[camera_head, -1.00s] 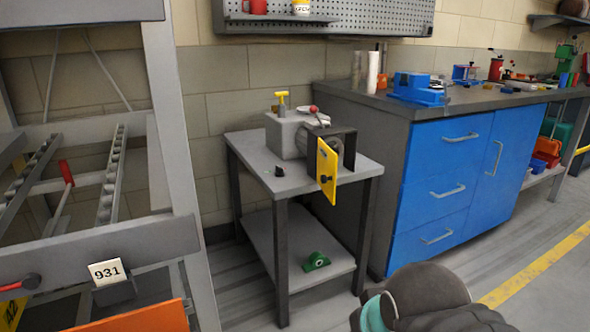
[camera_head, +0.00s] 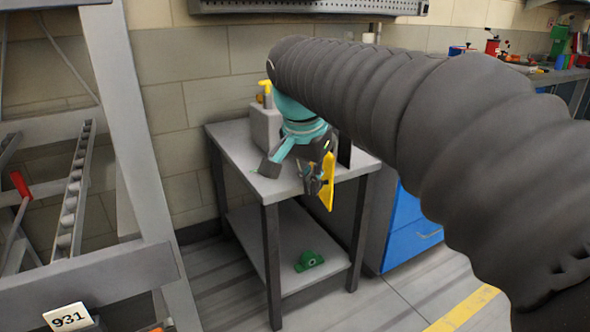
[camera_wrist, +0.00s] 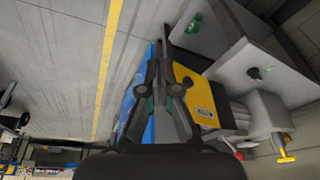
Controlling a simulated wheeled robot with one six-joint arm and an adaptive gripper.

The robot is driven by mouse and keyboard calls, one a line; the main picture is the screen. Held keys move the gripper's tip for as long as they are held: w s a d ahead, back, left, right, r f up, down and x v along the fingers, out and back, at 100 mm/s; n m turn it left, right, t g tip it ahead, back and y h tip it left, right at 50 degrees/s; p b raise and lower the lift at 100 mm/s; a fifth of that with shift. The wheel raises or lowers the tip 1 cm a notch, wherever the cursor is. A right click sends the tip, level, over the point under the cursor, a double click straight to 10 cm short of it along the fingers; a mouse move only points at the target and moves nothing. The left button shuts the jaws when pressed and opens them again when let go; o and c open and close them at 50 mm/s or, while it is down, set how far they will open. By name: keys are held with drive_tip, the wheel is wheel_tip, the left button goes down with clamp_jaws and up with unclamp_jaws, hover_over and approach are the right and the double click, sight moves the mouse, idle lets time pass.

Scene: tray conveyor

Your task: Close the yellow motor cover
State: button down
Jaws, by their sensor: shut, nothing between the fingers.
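The yellow motor cover (camera_head: 328,182) hangs at the front right of the motor unit on a small grey table, seen nearly edge-on and standing out from the housing. In the wrist view the yellow cover (camera_wrist: 189,80) lies just right of my fingers, with a small label on it. My gripper (camera_head: 312,190) is shut and empty, just left of the cover in the head view. Its fingers (camera_wrist: 158,52) also show in the wrist view, partly in front of the cover's edge. I cannot tell whether they touch it. My arm hides much of the motor.
The small table (camera_head: 239,143) has a lower shelf with a green part (camera_head: 308,261) on it. A yellow-handled valve (camera_head: 264,92) rises behind the motor. A blue cabinet (camera_head: 405,225) stands close on the right, and a grey roller frame (camera_head: 130,150) on the left.

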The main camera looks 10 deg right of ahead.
drive_tip(key=w+a+r+m+g+h+p, duration=0.1)
drive_tip(key=w+a+r+m, duration=0.1)
drive_tip(key=w+m, duration=0.3)
drive_tip(key=w+a+r+m+g+h, duration=0.1)
drive_tip(key=w+a+m, duration=0.15)
drive_tip(key=w, duration=0.45)
drive_tip(key=w+d+f+b, duration=0.1)
drive_tip(key=d+f, duration=0.6)
drive_tip(key=f, duration=0.2)
drive_tip(key=shift+f, duration=0.25)
